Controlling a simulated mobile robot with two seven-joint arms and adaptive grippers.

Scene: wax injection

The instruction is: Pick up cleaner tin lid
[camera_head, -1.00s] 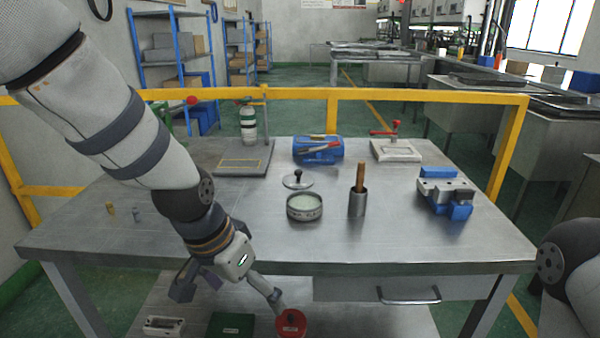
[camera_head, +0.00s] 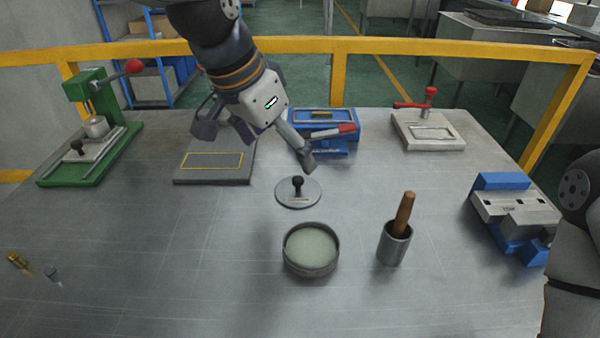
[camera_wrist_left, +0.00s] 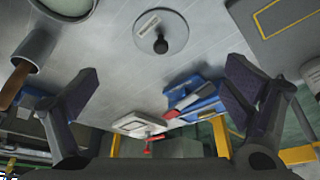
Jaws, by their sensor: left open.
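The cleaner tin lid (camera_head: 285,195) is a grey metal disc with a black knob, lying flat on the table just behind the open tin (camera_head: 311,262), which holds pale green cleaner. In the left wrist view the lid (camera_wrist_left: 180,27) lies at the top middle, with its knob pointing toward the camera. My left gripper (camera_head: 262,150) is open and empty, above the table and behind the lid. In the left wrist view its two fingers (camera_wrist_left: 165,100) are wide apart and the lid lies beyond them, untouched. My right gripper is out of view; only part of my right arm shows at the right edge.
A metal cup (camera_head: 393,246) with a wooden-handled tool stands right of the tin. A blue vise (camera_head: 515,215) is at the right. A blue device (camera_head: 345,127) and a dark plate (camera_head: 183,175) stand at the back. A green press (camera_head: 100,140) is at the left.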

